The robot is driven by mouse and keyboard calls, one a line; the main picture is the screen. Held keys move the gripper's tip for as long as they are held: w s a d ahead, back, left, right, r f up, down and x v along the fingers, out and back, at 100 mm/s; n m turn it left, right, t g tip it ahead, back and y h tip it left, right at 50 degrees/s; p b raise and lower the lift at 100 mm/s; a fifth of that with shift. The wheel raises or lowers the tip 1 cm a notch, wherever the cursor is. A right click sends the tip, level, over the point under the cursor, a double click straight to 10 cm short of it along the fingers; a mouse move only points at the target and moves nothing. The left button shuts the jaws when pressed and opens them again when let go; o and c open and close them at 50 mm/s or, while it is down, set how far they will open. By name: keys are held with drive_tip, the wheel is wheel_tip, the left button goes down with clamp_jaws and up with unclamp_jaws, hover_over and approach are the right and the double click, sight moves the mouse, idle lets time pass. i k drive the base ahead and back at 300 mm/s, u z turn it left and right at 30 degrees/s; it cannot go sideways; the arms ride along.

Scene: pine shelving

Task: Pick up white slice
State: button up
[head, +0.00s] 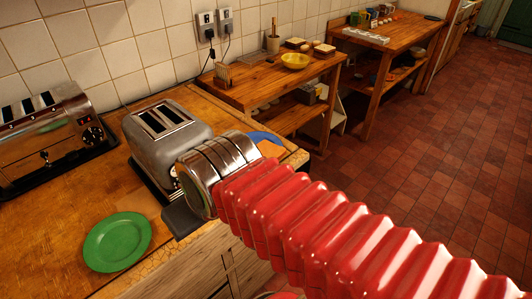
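My red ribbed arm reaches in from the lower right and ends in a chrome wrist. A dark grey part of my gripper (183,219) shows below the wrist, at the counter's edge; its fingers are mostly hidden, so I cannot tell whether it is open or holds anything. No white slice is clearly identifiable. Small pale, slice-like pieces (294,43) lie on the middle wooden table, with similar ones (323,49) to their right. They are too small to tell apart. A blue item (265,138) is partly hidden behind my wrist.
A grey toaster (167,135) stands just left of my wrist, and a chrome toaster (50,136) is farther left. A green plate (117,241) lies at the counter's front. The middle table (262,82) holds a yellow bowl (295,61). The tiled floor (440,140) at right is clear.

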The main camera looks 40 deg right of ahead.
sight(268, 149)
drive_tip(key=z, duration=2.45)
drive_tip(key=i, duration=2.2)
drive_tip(key=z, duration=0.05)
